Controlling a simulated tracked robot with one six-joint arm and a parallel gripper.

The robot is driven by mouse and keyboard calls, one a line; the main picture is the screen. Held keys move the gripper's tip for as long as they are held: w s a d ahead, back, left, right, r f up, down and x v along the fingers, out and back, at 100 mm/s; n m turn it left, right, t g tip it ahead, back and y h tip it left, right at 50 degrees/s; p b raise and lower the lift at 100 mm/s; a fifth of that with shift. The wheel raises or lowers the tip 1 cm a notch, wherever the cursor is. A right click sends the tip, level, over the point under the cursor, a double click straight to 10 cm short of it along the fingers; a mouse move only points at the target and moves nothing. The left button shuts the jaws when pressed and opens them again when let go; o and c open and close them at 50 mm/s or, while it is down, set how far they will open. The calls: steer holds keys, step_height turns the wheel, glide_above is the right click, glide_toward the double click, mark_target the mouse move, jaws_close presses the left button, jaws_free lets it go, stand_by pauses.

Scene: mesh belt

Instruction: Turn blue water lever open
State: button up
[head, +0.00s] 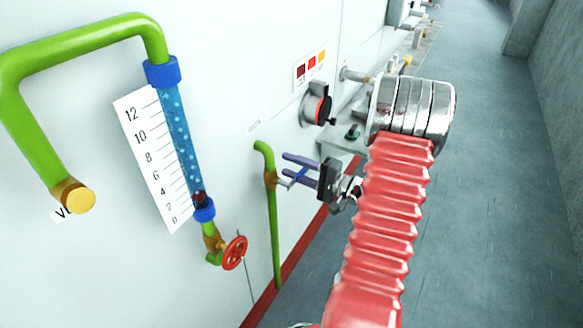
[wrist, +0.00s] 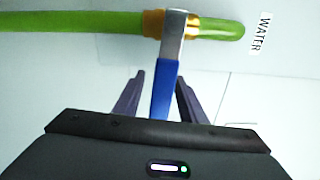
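The blue water lever (wrist: 163,90) has a blue grip and a bare metal neck. It is joined to a brass valve (wrist: 155,23) on a green pipe (wrist: 80,22) and stands crosswise to that pipe in the wrist view. A "WATER" label (wrist: 260,32) is beside the pipe end. My gripper (wrist: 160,77) is open, with one purple finger on each side of the blue grip and a visible gap to each. In the head view, my gripper (head: 284,170) is at the brass valve (head: 270,180) on the thin upright green pipe (head: 275,235). There the lever is small and partly hidden by the fingers.
On the white wall panel are a scaled gauge tube (head: 181,135), a red handwheel (head: 235,252) and a thick green pipe (head: 80,40) at left. A dial (head: 317,108) and colored indicators (head: 311,65) sit above my gripper. Grey floor (head: 490,200) is clear at right.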

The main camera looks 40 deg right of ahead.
steer(key=shift+c, duration=0.4)
jaws_close()
steer(key=shift+f, duration=0.15)
